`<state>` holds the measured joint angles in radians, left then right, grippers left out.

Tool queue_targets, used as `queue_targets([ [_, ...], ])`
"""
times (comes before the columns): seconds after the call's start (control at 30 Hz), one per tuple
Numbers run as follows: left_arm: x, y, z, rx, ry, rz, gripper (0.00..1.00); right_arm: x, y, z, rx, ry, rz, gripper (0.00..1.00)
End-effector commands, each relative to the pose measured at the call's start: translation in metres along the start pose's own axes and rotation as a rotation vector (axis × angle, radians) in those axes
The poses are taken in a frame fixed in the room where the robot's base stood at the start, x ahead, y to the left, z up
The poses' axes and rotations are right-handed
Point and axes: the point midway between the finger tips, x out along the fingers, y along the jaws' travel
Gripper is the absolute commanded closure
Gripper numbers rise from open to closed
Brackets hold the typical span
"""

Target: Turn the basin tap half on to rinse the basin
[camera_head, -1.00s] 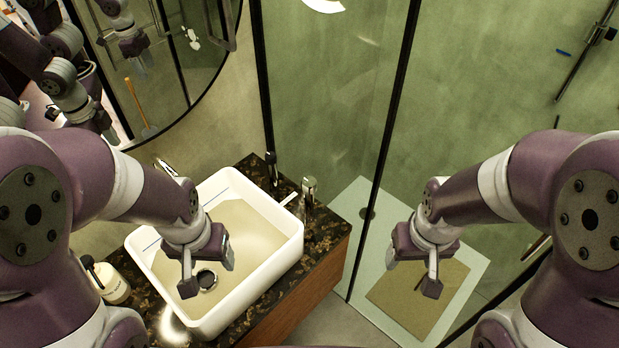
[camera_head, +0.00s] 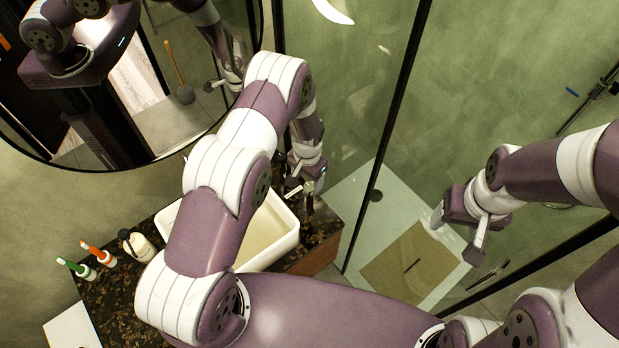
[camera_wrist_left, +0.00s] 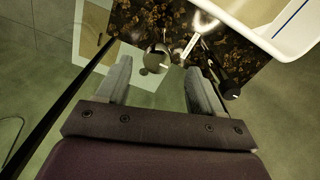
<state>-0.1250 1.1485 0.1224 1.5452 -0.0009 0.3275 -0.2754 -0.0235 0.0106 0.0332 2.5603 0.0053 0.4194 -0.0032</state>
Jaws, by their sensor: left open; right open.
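The white basin (camera_head: 286,232) sits on the dark speckled counter, partly hidden by my left arm. The chrome tap (camera_head: 310,194) stands at its far right corner; in the left wrist view its round chrome body (camera_wrist_left: 158,58) and pale lever or spout (camera_wrist_left: 197,33) show, and I cannot tell which. My left gripper (camera_head: 303,181) is over the tap, open. In the left wrist view the gripper (camera_wrist_left: 157,68) has the chrome body between its spread fingers, with no clear contact. My right gripper (camera_head: 462,228) is open and empty, in front of the glass. No water shows.
A dark object (camera_wrist_left: 232,88) is beside the tap. Shower glass and a black post (camera_head: 390,130) are right of the counter. A round mirror hangs behind.

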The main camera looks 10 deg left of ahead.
Motion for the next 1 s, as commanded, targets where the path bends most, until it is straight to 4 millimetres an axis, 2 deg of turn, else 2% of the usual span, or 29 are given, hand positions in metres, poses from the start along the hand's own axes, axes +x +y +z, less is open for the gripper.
queue_targets([
  [0.03,0.007,0.0,0.001,0.0,-0.002,0.001,0.33,-0.008,0.0,-0.001,0.0,0.0,0.0,0.33],
  [0.23,0.033,0.0,0.0,0.0,0.001,0.0,0.33,-0.013,0.0,-0.002,0.0,0.0,0.0,0.33],
  [0.53,0.038,0.0,-0.001,-0.001,0.002,-0.001,0.33,-0.013,0.0,-0.002,0.0,0.0,0.0,0.33],
  [0.57,0.038,0.0,-0.001,-0.001,0.002,-0.001,0.37,-0.013,0.0,-0.002,0.0,0.0,0.0,0.33],
  [0.7,0.038,0.0,-0.001,-0.001,0.002,-0.001,0.82,-0.013,0.0,-0.002,0.0,0.0,0.0,0.33],
  [0.73,0.038,0.0,-0.001,-0.001,0.003,-0.001,0.89,-0.013,0.0,-0.002,0.0,0.0,0.0,0.33],
  [1.0,0.038,0.0,-0.001,-0.014,0.003,-0.001,0.89,-0.01,0.0,-0.001,0.0,0.0,0.0,0.33],
])
